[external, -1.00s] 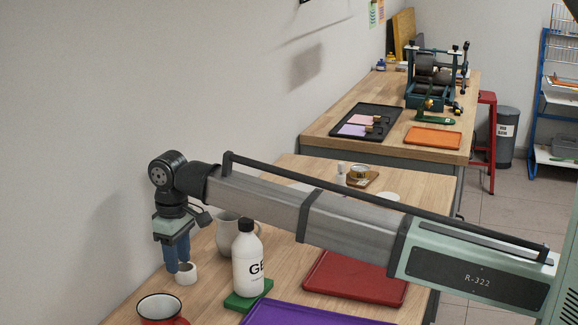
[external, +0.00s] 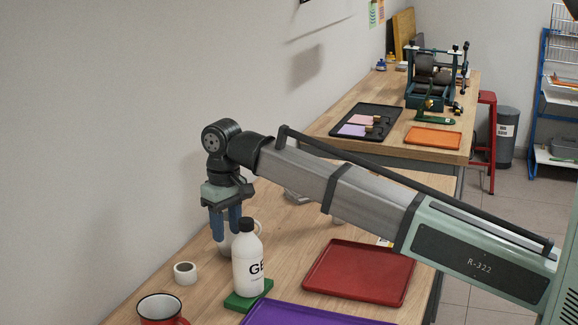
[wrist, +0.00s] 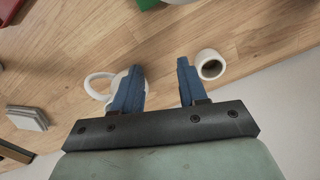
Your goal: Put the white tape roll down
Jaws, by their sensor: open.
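The white tape roll (external: 185,273) stands on the wooden table, to the left of the white bottle. Its open top and dark hollow show in the wrist view (wrist: 210,64), right of the fingers. My gripper (external: 227,236) is open and empty, up and to the right of the roll in the external view, apart from it. In the wrist view, bare wood shows between its blue fingertips (wrist: 160,68).
A pale jug (external: 225,246) is partly hidden behind my fingers; its handle (wrist: 91,88) shows in the wrist view. The white bottle (external: 247,265) stands on a green block (external: 236,302). Nearby are a red mug (external: 161,308), purple tray (external: 300,315) and red tray (external: 359,272).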

